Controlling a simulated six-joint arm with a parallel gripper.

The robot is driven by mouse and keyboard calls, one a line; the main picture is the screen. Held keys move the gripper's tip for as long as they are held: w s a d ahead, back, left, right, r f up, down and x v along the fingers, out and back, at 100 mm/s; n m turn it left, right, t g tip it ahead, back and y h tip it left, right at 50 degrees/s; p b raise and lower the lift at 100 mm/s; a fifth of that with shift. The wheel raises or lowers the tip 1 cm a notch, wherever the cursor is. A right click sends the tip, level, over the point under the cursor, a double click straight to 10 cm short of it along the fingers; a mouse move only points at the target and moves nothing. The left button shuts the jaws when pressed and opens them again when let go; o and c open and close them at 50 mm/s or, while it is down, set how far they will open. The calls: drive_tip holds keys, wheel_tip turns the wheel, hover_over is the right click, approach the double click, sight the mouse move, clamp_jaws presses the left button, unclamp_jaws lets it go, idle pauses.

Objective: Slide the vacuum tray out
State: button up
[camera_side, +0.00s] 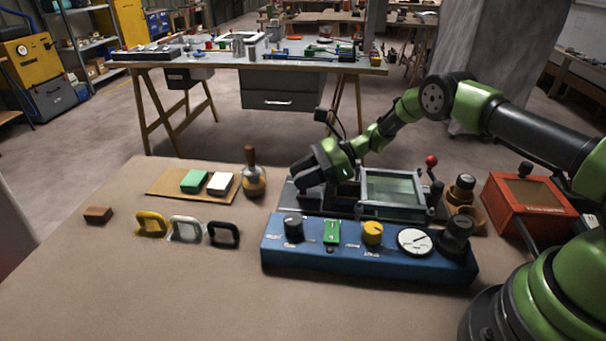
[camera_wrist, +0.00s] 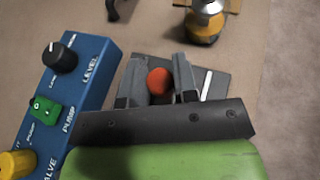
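The vacuum tray seems to be the dark flat plate (camera_side: 289,197) sticking out at the left of a glass-topped metal frame (camera_side: 395,190), behind the blue control panel. Its dark surface with a white line also shows in the wrist view (camera_wrist: 217,82). My gripper (camera_side: 312,182) points down over this left end. In the wrist view, my gripper (camera_wrist: 160,80) has a round orange-red knob (camera_wrist: 159,81) between its fingers, with a finger against each side. My gripper hides the knob in the side view.
The blue control panel (camera_side: 335,255) runs close along the front. A brown-handled bottle (camera_side: 254,180) stands left of my gripper. A red-knobbed lever (camera_side: 432,165) and red box (camera_side: 535,205) stand right. Yellow, clear and black clips (camera_side: 222,233) lie front left. Some table between bottle and tray is clear.

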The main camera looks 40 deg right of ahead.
clamp_jaws()
drive_tip(key=shift+w+a, duration=1.45)
drive_tip(key=shift+w, duration=0.05)
drive_tip(key=o, duration=0.8)
unclamp_jaws()
drive_tip(key=v, duration=1)
